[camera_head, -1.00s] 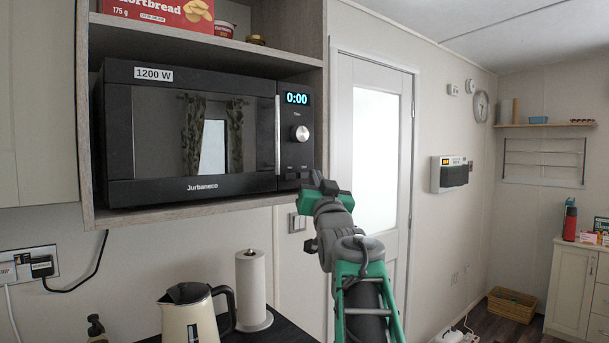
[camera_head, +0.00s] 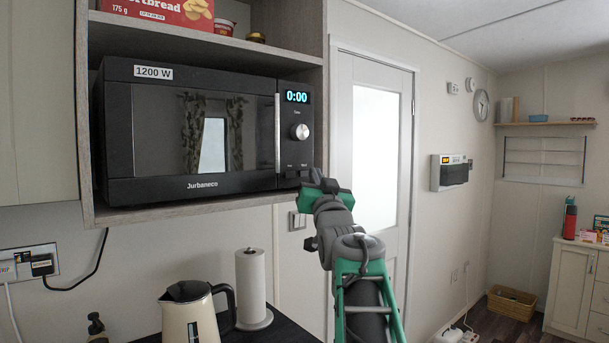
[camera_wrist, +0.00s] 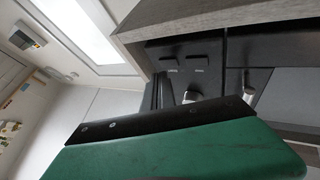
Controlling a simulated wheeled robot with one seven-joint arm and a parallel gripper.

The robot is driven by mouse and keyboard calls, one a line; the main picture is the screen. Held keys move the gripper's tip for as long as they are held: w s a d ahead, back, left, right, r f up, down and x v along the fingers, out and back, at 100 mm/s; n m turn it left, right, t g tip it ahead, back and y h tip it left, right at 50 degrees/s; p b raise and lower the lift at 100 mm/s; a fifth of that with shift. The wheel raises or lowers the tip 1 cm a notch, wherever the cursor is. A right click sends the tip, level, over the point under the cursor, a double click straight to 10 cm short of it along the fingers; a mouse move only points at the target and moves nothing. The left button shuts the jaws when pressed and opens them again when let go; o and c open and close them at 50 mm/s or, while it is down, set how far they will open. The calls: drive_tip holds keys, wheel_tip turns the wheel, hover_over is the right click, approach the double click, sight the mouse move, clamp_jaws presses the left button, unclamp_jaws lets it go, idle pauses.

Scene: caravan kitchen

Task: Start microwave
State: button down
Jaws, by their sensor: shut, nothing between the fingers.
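The black microwave (camera_head: 204,133) sits in an open wooden shelf at the upper left, its door shut. Its display (camera_head: 297,97) reads 0:00. Below the display are a round silver knob (camera_head: 299,132) and small buttons (camera_head: 297,166) near the lower edge of the panel. My gripper (camera_head: 318,180) is shut and empty, just below and to the right of the panel's lower right corner. The wrist view shows the knob (camera_wrist: 190,96) and the panel buttons (camera_wrist: 184,71) beyond the green gripper body, which hides part of the panel. I cannot tell whether the gripper touches the microwave.
The shelf board (camera_head: 205,208) runs under the microwave close to my gripper. A kettle (camera_head: 192,312) and a paper towel roll (camera_head: 251,282) stand on the counter below. A white door (camera_head: 376,160) is to the right. The space right of my arm is open.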

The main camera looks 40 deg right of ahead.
idle(0.8)
drive_tip(key=shift+w, duration=0.45)
